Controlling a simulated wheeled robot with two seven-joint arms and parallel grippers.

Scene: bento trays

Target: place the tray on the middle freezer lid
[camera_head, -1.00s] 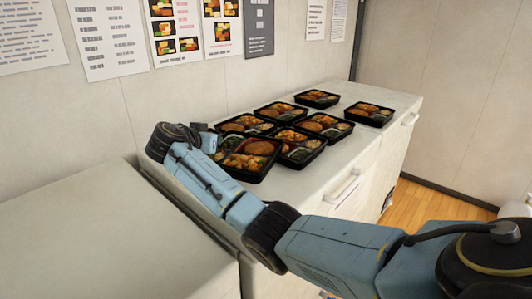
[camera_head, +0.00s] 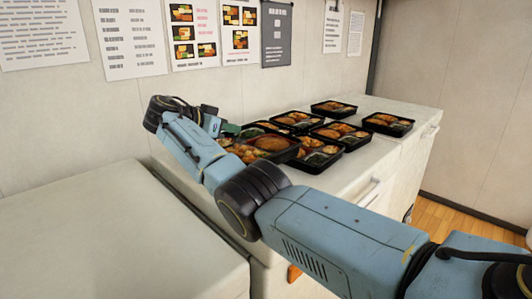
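My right arm comes in from the right, and its gripper (camera_head: 226,130) is at the left edge of the nearest black bento tray (camera_head: 277,155). The gripper seems shut on that tray's rim; the fingertips are partly hidden. The tray holds brown and orange food, sits a little above the white lid (camera_head: 345,172) and overlaps the trays behind it in the picture. My forearm covers part of its near left side. A second white lid (camera_head: 95,235) fills the lower left and is bare. Which lid is the middle one I cannot tell. My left gripper is not in view.
Several other bento trays stand close behind and right of the held one, among them one at the back (camera_head: 334,107) and one at the right (camera_head: 388,123). A wall with posters (camera_head: 131,38) runs behind the lids. A handle (camera_head: 370,192) is on the freezer front.

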